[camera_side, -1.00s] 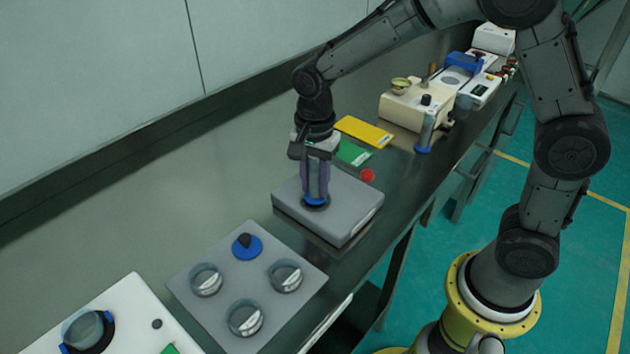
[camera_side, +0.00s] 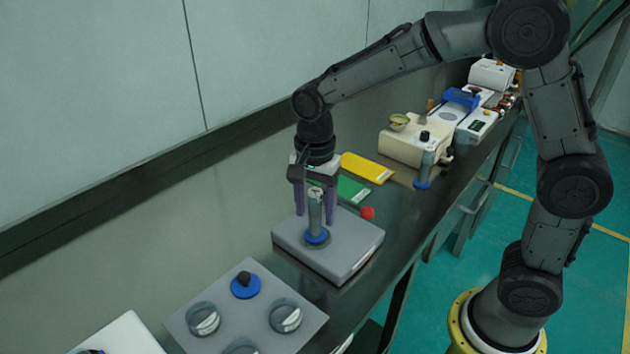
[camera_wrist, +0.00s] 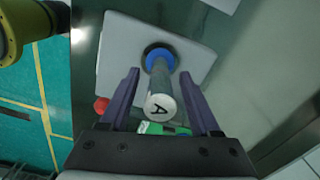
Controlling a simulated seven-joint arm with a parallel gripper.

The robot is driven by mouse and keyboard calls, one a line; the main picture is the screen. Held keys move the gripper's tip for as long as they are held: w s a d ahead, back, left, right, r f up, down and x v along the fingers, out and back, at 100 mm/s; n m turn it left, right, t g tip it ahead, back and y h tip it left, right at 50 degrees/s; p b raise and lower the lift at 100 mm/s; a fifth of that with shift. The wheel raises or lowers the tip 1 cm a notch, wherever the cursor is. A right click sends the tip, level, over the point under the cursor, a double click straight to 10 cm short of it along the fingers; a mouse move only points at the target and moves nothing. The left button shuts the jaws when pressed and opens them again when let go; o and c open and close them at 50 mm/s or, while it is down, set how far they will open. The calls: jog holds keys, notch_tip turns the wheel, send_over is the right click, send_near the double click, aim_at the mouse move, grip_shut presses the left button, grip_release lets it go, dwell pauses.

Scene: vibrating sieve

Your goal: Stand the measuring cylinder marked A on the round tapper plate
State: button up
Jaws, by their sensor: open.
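The measuring cylinder marked A (camera_side: 315,211) stands upright, its blue foot on the dark round tapper plate (camera_side: 304,242) on top of the grey tapper box (camera_side: 350,251). In the wrist view the letter A shows on the top of the cylinder (camera_wrist: 160,106), with the blue foot and the dark plate beyond it. My gripper (camera_side: 312,210) is open, with its purple fingers on either side of the cylinder and clear gaps between. The cylinder is not held.
A second cylinder with a blue foot (camera_side: 425,168) stands beside a cream device (camera_side: 410,148). Green (camera_side: 350,189) and yellow (camera_side: 366,167) cards and a red knob (camera_side: 367,213) lie behind the box. A grey panel with round glass dishes (camera_side: 240,310) is in front.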

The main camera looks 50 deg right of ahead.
notch_tip(320, 180, up, 9)
jog(key=shift+r, duration=0.1)
jog(key=shift+s+d, duration=0.1)
jog(key=shift+s, duration=0.05)
jog(key=s+d+n+t, duration=0.2)
jog(key=s+d+n, duration=0.1)
jog(key=s+n, duration=0.4)
jog(key=s+d+n+t, duration=0.3)
jog(key=s+n, duration=0.5)
jog(key=s, duration=0.5)
jog(key=shift+s+d+t, duration=0.15)
jog(key=shift+d+t, duration=0.15)
jog(key=shift+d, duration=0.15)
